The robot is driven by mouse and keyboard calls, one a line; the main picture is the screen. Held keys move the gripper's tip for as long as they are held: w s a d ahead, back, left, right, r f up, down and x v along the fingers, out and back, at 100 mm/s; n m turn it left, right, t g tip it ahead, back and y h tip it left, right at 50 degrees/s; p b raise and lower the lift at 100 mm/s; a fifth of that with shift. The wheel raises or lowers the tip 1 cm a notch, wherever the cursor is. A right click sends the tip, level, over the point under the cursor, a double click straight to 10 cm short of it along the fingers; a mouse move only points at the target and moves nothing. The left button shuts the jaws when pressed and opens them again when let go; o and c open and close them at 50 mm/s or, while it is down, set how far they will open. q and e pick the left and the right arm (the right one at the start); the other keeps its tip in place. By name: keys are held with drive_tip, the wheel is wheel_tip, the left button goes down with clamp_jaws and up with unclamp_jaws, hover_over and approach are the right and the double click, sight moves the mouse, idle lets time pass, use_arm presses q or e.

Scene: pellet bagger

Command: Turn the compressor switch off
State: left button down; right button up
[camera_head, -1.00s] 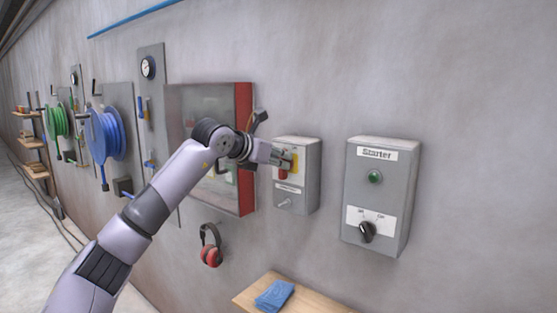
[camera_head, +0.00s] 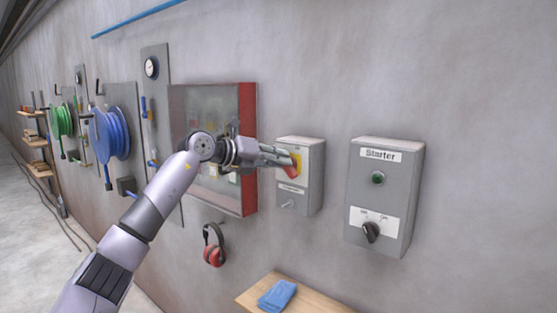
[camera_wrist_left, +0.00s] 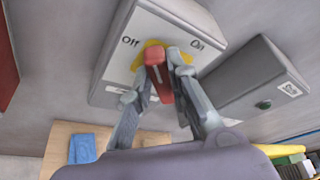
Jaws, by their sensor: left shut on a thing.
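The compressor switch box (camera_head: 312,192) is a grey box on the wall with a yellow plate and a red handle (camera_head: 296,161). In the left wrist view the box (camera_wrist_left: 117,75) bears "Off" at the left and "On" at the right, and the red handle (camera_wrist_left: 158,72) lies between my fingers. My left gripper (camera_head: 284,158) is shut on the red handle, which looks tilted in the head view. In the wrist view the gripper (camera_wrist_left: 166,60) hides part of the yellow plate. My right gripper is not in view.
A Starter box (camera_head: 383,200) with a green button and black knob hangs to the right. A red-edged cabinet (camera_head: 246,150) is close on the left. Red earmuffs (camera_head: 214,246) hang below. A wooden shelf (camera_head: 318,303) holds a blue cloth (camera_head: 277,295).

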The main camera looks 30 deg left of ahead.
use_arm(q)
drive_tip(key=shift+a+f+n+t+h+p, duration=0.15)
drive_tip(key=shift+f+n+t+h, duration=0.2)
drive_tip(key=shift+n, duration=0.9)
drive_tip(key=shift+f+n+t+h+p, duration=0.15)
drive_tip(key=shift+n+t+h, duration=0.35)
drive_tip(key=shift+n, duration=0.7)
drive_tip(key=shift+a+f+n+t+h+p, duration=0.1)
drive_tip(key=shift+f+n+t+h+p, duration=0.3)
drive_tip(key=shift+n, duration=0.85)
drive_tip(key=shift+r, duration=0.2)
drive_tip(key=c, duration=1.8)
unclamp_jaws()
drive_tip(key=shift+o, duration=1.4)
drive_tip(key=shift+w+d, duration=0.1)
drive_tip(key=shift+w, duration=0.1)
